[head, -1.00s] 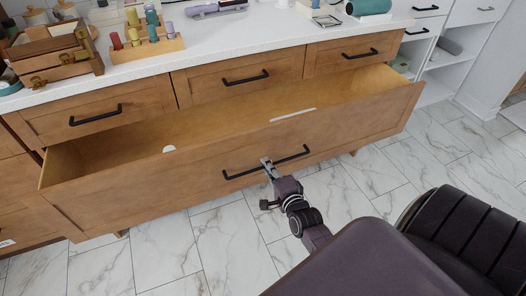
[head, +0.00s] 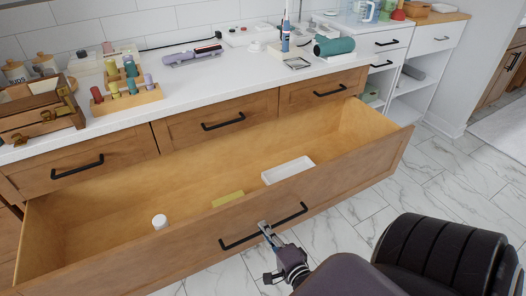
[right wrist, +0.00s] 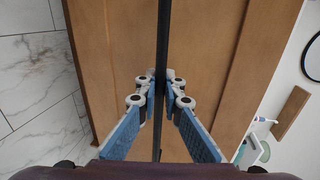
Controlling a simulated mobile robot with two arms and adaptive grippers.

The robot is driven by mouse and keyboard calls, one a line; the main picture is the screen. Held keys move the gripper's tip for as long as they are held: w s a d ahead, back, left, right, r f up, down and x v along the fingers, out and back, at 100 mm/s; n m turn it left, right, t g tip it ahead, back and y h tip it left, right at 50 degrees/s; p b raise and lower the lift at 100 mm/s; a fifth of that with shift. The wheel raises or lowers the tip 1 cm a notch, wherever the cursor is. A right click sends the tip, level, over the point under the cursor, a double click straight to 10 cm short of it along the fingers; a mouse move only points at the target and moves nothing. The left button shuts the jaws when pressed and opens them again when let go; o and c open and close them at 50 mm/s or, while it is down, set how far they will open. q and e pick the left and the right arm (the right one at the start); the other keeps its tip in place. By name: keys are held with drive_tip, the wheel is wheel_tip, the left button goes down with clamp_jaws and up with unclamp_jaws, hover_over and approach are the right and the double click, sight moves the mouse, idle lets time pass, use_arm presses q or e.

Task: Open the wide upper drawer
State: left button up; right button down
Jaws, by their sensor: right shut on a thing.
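The wide wooden drawer (head: 345,182) is pulled far out of the cabinet, below a row of small drawers. Its open inside shows in the head view. A long black bar handle (head: 289,217) is on its front. My right gripper (head: 266,229) is shut on this handle near its middle. In the right wrist view the handle (right wrist: 164,35) runs between the two blue-padded fingers of the gripper (right wrist: 160,80), against the wooden front (right wrist: 215,60). My left gripper is not in view.
Inside the drawer lie a white tray (head: 288,170), a yellowish block (head: 228,199) and a small white round item (head: 159,221). The small drawers (head: 215,122) above are shut. The white counter (head: 200,85) holds several objects. Marble floor (head: 440,200) is free at right.

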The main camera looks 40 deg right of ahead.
drive_tip(key=shift+s, duration=0.1)
drive_tip(key=c, duration=2.3)
unclamp_jaws()
drive_tip(key=v, duration=1.2)
